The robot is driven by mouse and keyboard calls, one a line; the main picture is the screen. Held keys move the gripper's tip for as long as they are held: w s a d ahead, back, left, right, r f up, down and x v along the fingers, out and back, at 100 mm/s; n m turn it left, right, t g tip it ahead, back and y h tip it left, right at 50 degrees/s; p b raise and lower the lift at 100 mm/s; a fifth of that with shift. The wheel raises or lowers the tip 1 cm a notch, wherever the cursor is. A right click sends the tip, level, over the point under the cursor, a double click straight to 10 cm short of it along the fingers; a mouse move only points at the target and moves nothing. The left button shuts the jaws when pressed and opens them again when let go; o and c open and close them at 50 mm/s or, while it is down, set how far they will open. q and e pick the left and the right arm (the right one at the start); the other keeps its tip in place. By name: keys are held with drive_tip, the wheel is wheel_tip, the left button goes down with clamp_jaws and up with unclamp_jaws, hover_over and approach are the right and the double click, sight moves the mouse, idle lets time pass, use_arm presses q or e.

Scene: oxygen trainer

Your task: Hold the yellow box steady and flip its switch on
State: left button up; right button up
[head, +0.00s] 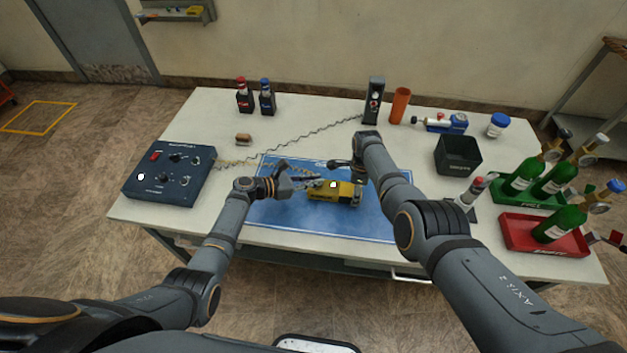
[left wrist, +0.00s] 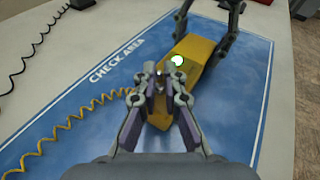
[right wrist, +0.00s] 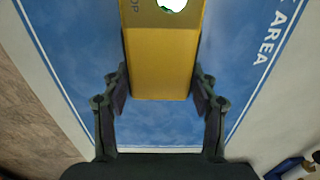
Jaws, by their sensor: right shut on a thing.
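The yellow box (head: 335,191) lies on the blue mat (head: 270,212) marked "CHECK AREA". A white round spot with a green edge on its top shows in the left wrist view (left wrist: 177,61). My right gripper (right wrist: 160,90) is shut on the yellow box, one finger along each side. My left gripper (left wrist: 158,74) is at the other end of the box, its fingertips close together above it.
A blue control box (head: 168,174) stands at the left, with coiled cords running from it. Two small bottles (head: 255,96), an orange cup (head: 399,105) and a black bin (head: 457,154) stand farther back. Green cylinders (head: 560,224) in trays are at the right.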

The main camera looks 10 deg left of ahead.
use_arm(q)
drive_tip(key=o, duration=0.3)
drive_tip(key=v, duration=1.2)
use_arm(e)
drive_tip(key=o, duration=1.5)
drive_tip(key=shift+c, duration=0.2)
